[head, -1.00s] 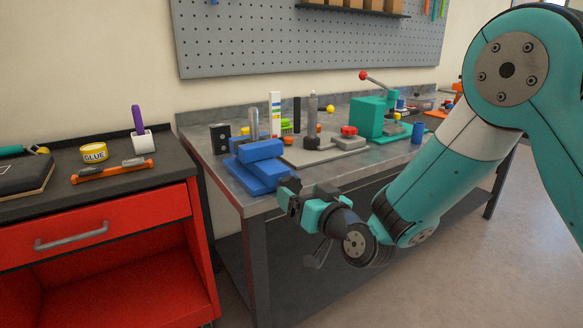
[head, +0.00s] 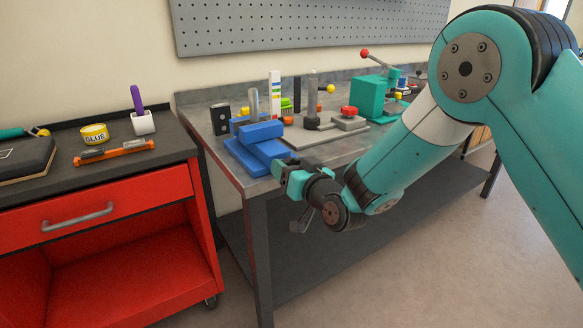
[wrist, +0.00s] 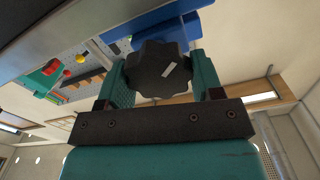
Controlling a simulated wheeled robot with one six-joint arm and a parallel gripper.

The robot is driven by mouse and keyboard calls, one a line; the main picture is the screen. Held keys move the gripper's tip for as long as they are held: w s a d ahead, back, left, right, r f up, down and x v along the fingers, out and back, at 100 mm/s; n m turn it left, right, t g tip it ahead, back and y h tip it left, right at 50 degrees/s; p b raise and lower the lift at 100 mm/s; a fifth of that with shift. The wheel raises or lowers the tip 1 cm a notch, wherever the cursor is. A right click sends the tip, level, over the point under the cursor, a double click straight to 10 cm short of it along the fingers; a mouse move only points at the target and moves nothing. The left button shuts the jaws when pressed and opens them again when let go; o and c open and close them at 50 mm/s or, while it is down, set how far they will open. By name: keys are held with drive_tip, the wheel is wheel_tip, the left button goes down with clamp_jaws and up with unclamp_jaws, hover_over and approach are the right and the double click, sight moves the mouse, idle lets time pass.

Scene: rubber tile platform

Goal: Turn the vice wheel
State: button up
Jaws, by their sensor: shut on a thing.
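The blue vice (head: 258,152) sits at the near left corner of the grey workbench. It also shows as a blue block (wrist: 150,32) at the top of the wrist view. Its wheel (wrist: 150,62) is a black lobed knob with a pale mark on its face. My gripper (wrist: 158,72) has one teal finger on each side of the wheel and is shut on it.
The workbench (head: 208,148) holds a black block (head: 220,120), a grey plate with a red knob (head: 349,111) and a teal press (head: 370,98). The floor in front is clear.

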drive_tip(key=shift+m, duration=0.3)
drive_tip(key=m+p, duration=0.2)
drive_tip(key=m, duration=0.4)
drive_tip(key=shift+w+d, duration=0.1)
drive_tip(key=shift+d, duration=0.05)
drive_tip(key=m+p, duration=0.2)
drive_tip(key=m, duration=0.2)
drive_tip(key=shift+d, duration=0.1)
drive_tip(key=m+p, duration=0.2)
drive_tip(key=m, duration=0.1)
drive_tip(key=shift+m, duration=0.3)
drive_tip(key=m+p, duration=0.4)
drive_tip(key=m, duration=0.1)
drive_tip(key=shift+f, duration=0.2)
drive_tip(key=m+p, duration=0.2)
drive_tip(key=m, duration=0.2)
drive_tip(key=shift+f+p, duration=0.2)
drive_tip(key=shift+p, duration=0.15)
drive_tip(key=shift+f+m, duration=0.1)
drive_tip(key=shift+m, duration=0.4)
drive_tip(key=o, duration=0.9)
